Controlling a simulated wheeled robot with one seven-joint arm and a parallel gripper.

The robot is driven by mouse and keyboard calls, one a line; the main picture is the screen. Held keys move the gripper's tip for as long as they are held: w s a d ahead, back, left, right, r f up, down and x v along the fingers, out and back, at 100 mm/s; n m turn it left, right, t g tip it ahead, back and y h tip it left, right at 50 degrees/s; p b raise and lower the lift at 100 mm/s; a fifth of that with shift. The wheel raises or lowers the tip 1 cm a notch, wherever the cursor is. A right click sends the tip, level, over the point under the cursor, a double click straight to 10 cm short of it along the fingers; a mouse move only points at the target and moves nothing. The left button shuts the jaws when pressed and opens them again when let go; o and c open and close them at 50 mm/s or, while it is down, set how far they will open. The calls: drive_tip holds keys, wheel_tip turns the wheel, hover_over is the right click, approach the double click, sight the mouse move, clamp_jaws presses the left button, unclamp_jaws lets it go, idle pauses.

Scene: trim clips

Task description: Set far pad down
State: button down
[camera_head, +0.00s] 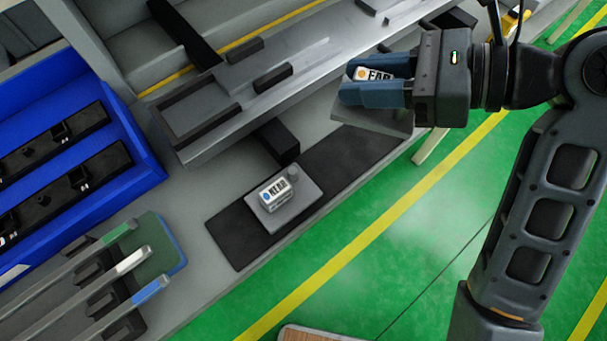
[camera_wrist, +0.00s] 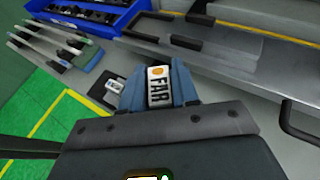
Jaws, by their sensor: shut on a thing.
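My gripper (camera_head: 346,84) is shut on the far pad, a grey plate (camera_head: 374,118) with a block whose white label reads FAR beside an orange dot. Its blue fingers grip that block, and the pad is held up at the upper right of the head view. The FAR label (camera_wrist: 158,88) faces the wrist camera between the fingers. The near pad (camera_head: 284,208), a grey plate with a NEAR label and blue dot, lies on the black mat (camera_head: 345,160). The mat's right part is bare.
A metal rail fixture (camera_head: 230,118) runs along the bench behind the mat. A blue bin (camera_head: 135,135) with black parts stands at left. Several bars with coloured ends (camera_head: 130,262) lie at lower left. Green floor (camera_head: 330,280) lies beyond the bench's front edge.

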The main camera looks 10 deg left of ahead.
drive_tip(key=w+d+f+m+t+b, duration=0.1)
drive_tip(key=w+d+m+t, duration=0.1)
drive_tip(key=w+d, duration=0.6)
hover_over(343, 144)
drive_tip(key=shift+t, duration=0.3)
wheel_tip(343, 144, down, 7)
drive_tip(key=shift+f, duration=0.2)
drive_tip(key=shift+f+h, duration=0.3)
drive_tip(key=shift+f, duration=1.65)
drive_tip(key=c, duration=0.8)
unclamp_jaws()
drive_tip(key=shift+f, duration=0.1)
drive_tip(key=shift+c, duration=0.2)
drive_tip(key=v, duration=1.2)
